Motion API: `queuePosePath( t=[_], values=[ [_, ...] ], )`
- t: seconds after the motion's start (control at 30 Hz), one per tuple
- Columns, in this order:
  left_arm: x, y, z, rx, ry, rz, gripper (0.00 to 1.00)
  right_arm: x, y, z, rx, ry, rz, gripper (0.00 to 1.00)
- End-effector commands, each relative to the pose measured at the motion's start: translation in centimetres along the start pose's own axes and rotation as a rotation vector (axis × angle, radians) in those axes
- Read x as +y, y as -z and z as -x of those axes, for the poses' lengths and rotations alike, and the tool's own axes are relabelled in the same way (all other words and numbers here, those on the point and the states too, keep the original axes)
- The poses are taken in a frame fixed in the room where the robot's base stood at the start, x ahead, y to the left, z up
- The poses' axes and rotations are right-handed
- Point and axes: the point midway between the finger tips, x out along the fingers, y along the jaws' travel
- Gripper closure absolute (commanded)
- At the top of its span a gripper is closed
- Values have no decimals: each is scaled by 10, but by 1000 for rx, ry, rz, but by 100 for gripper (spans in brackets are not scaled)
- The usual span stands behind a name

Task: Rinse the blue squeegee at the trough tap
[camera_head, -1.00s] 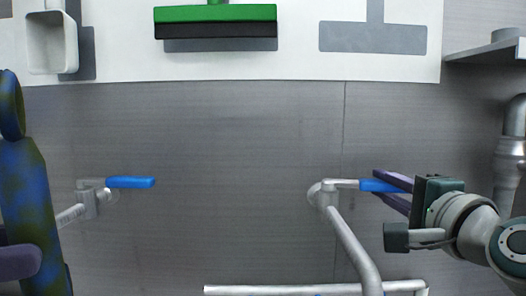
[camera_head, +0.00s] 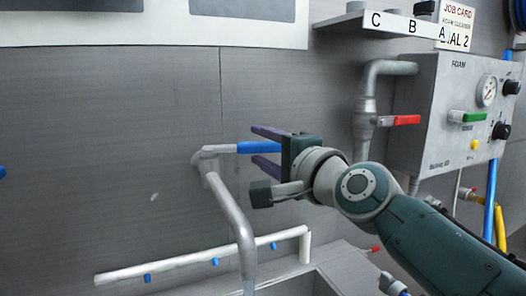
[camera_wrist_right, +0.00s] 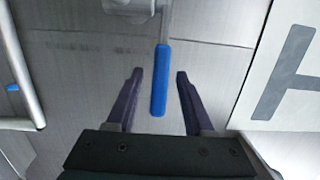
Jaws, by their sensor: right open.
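The trough tap has a curved grey spout (camera_head: 235,215) and a blue-sleeved lever (camera_head: 258,148) that points right along the wall. My right gripper (camera_head: 266,147) is open, with one purple finger above the lever and one below it. In the right wrist view the blue lever (camera_wrist_right: 160,82) lies between the two spread fingers (camera_wrist_right: 159,74), with a gap on each side. The blue squeegee is not visible in either current view. My left gripper is out of view.
A white bar with blue nozzles (camera_head: 190,265) runs below the tap, beside the trough rim (camera_head: 345,262). To the right are a pipe with a red-handled valve (camera_head: 398,121), a grey foam panel (camera_head: 425,115) with a gauge, and a lettered shelf (camera_head: 385,24).

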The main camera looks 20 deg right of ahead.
Motion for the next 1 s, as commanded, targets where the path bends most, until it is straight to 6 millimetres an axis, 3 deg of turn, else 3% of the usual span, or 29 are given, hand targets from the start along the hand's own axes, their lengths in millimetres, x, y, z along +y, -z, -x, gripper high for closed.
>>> queuePosePath(
  t=[0.17,0.6,0.8,1.0],
  values=[
    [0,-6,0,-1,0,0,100,-1,0,20,1,-1,-1,48],
    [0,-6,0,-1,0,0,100,1,0,102,1,-2,0,48],
    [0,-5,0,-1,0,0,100,1,0,117,0,-2,0,48],
    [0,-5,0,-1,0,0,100,0,0,119,0,-1,0,48]
  ],
)
